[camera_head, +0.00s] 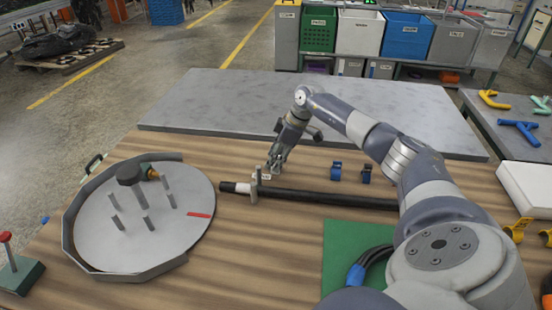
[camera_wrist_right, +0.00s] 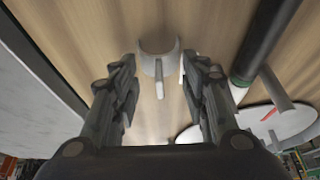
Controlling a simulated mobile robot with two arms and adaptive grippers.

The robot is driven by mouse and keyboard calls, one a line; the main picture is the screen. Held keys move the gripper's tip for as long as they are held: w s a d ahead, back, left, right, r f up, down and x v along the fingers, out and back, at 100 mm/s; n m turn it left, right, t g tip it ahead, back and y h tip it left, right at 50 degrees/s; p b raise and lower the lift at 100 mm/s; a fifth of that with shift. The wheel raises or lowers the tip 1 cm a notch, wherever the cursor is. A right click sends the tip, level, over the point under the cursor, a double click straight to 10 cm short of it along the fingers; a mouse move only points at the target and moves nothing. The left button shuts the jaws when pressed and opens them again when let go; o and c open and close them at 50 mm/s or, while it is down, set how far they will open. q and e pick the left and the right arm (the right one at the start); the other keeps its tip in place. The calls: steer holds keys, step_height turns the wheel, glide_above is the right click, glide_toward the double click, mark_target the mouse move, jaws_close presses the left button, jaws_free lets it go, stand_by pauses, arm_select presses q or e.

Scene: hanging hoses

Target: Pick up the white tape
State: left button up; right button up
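A small white tape (camera_head: 265,177) sits on the wooden table beside the black hose. In the right wrist view the pale, curved tape (camera_wrist_right: 158,46) lies ahead of the fingertips, with a short upright part. My right gripper (camera_head: 277,166) points down just behind the tape in the head view. In the right wrist view its two fingers (camera_wrist_right: 160,85) are wide apart with nothing clamped between them. The fingers partly hide the tape's far side in the head view. My left gripper is not in view.
A black hose (camera_head: 320,198) with a white band lies by an upright grey post (camera_head: 254,190). A round grey tray (camera_head: 95,236) with several pegs stands at left. Two blue clips (camera_head: 336,171) stand right of the gripper. A green mat (camera_head: 345,245) lies in front.

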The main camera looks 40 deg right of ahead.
steer(key=shift+c, duration=0.4)
step_height(320, 180, up, 10)
steer(key=shift+b, duration=0.3)
steer(key=shift+o, duration=0.8)
steer(key=c, duration=0.5)
